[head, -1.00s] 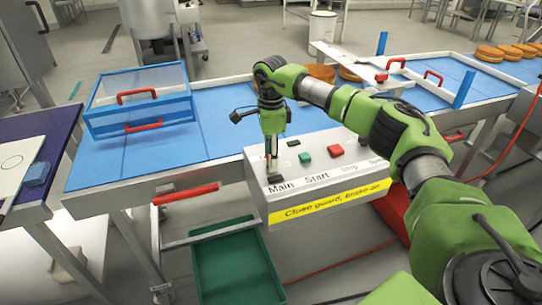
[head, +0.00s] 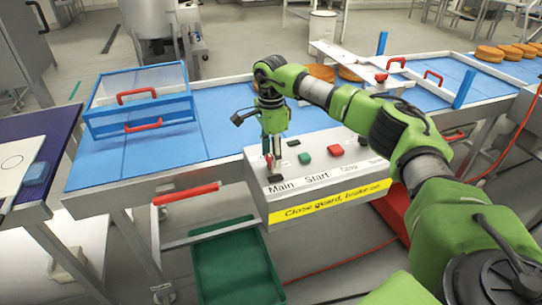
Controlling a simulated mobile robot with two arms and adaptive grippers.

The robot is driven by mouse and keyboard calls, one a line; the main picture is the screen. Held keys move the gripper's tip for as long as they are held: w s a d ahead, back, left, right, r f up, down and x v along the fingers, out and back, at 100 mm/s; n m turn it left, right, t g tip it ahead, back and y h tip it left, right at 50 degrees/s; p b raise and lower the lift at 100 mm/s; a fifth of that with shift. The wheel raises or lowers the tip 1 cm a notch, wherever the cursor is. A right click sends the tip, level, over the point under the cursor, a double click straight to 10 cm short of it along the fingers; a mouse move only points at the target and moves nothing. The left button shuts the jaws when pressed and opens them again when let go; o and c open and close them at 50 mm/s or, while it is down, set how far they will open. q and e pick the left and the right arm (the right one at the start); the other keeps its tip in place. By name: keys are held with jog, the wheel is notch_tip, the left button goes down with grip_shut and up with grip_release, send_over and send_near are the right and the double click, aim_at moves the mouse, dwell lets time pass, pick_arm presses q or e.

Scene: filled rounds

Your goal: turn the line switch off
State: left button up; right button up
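The control box (head: 325,196) is a white panel with a yellow strip reading "Close guard, brake on". Its printed labels include Main and Start. Above the Main label is a small dark switch base (head: 275,178), with a bit of red (head: 268,160) showing just above it by the fingers. My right gripper (head: 273,158) points down at this switch from above. Its fingers stand slightly apart, and I see nothing held between them. The fingers partly hide the switch, so its position is hard to read. My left gripper is not in view.
A green button (head: 305,158), a red button (head: 336,150) and a small dark part (head: 293,142) sit close beside the gripper. Behind is the blue conveyor (head: 215,110) with a clear blue-framed guard (head: 140,98). A green crate (head: 235,262) stands below.

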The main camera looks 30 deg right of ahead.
dwell(0.3)
notch_tip(320, 180, up, 12)
dwell(0.5)
dwell(0.3)
